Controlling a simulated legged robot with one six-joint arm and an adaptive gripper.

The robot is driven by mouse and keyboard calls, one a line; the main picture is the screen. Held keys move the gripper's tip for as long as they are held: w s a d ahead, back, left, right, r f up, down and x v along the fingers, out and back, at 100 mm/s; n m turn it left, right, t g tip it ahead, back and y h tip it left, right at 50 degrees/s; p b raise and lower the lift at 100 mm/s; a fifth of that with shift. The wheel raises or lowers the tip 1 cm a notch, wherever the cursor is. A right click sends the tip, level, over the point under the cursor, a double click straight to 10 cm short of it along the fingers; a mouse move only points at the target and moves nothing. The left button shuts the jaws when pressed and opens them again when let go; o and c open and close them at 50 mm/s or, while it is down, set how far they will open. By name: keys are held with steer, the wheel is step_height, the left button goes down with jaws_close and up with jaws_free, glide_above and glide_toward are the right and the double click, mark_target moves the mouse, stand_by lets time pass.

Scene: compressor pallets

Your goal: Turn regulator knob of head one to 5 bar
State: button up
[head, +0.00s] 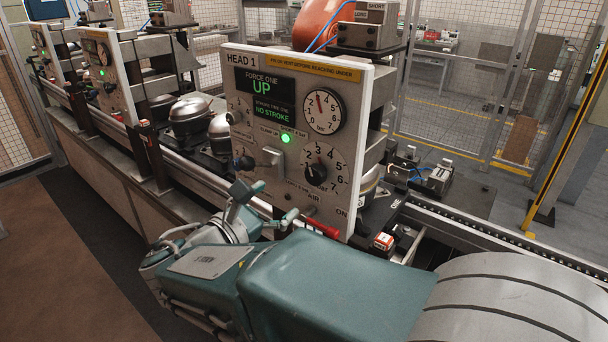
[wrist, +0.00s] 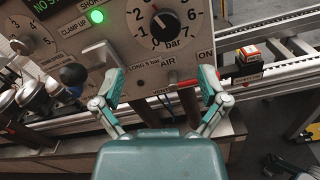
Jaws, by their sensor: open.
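The head one panel (head: 246,83) has a round black regulator knob (head: 316,174) on a dial numbered 0 to 7 bar. Its pointer is up, roughly near 3. The knob also shows at the top of the wrist view (wrist: 165,27). A white pressure gauge (head: 323,111) sits above it, with its needle pointing up, slightly left. My gripper (head: 262,203) is open and empty in front of the panel, lower left of the knob. In the wrist view its two fingers (wrist: 159,85) are spread below the dial, apart from the knob.
A red air lever (head: 322,228) sticks out below the dial, and a grey clamp switch (head: 273,161) and dark ball knob (head: 244,162) are left of it. A small red-and-white box (head: 383,241) stands right of the panel. Conveyor rails run behind.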

mark_target(312, 177)
steer(key=x, duration=0.9)
steer(key=shift+d, duration=0.4)
steer(key=shift+w, duration=0.4)
steer(key=shift+d, duration=0.45)
steer(key=c, duration=0.9)
steer(key=shift+a, duration=0.15)
steer(key=shift+c, duration=1.3)
